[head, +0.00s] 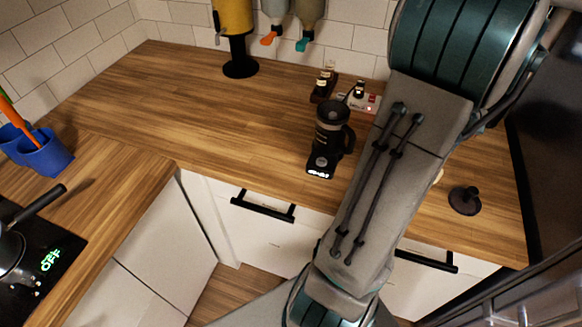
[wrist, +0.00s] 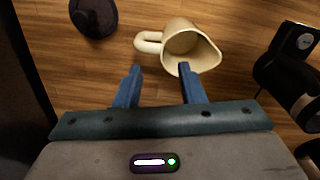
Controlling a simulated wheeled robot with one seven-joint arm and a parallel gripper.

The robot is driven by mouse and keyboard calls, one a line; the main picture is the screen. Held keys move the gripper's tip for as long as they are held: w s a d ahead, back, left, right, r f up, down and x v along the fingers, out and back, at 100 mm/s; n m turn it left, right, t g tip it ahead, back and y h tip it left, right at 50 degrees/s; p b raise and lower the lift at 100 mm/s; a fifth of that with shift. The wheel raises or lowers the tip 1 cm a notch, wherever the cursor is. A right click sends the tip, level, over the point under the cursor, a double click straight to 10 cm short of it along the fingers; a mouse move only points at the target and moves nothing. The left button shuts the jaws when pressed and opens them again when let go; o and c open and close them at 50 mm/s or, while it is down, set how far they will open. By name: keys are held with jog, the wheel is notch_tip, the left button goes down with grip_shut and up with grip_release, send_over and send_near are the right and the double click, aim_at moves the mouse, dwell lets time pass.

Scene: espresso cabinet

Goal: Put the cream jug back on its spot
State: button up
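The cream jug (wrist: 205,55) is on the wooden counter in the wrist view, just beyond my fingertips, its open mouth and spout visible and its handle to the left. In the head view my arm hides nearly all of it; only a small cream edge (head: 438,176) shows. My gripper (wrist: 159,74) is open and empty. Its right fingertip overlaps the jug's near rim in the picture; I cannot tell whether they touch. The handle is ahead of the gap between the fingers. No marked spot for the jug is distinguishable. The gripper is hidden in the head view.
A black knobbed round tool (head: 465,200) stands right of the arm; it is upper left in the wrist view (wrist: 93,17). A black grinder-like machine (head: 331,135) stands left of the arm.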

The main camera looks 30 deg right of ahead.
jog(key=w+a+r+n+t, duration=0.15)
jog(key=w+a, duration=0.25)
jog(key=a, duration=0.4)
jog(key=w+a+r+n, duration=0.1)
jog(key=w+a+r, duration=0.1)
jog(key=w+a, duration=0.35)
jog(key=w+a+r+n, duration=0.1)
jog(key=w+a+r, duration=0.15)
jog(key=a, duration=0.65)
jog(key=s+a+n+t, duration=0.1)
jog(key=s+a+n, duration=0.1)
jog(key=a, duration=0.7)
jog(key=s+a+f+n, duration=0.1)
jog(key=s+a, duration=0.1)
jog(key=a, duration=0.8)
jog(key=shift+s+n+t, duration=0.2)
jog(key=shift+n+t, duration=0.15)
jog(key=shift+f, duration=0.1)
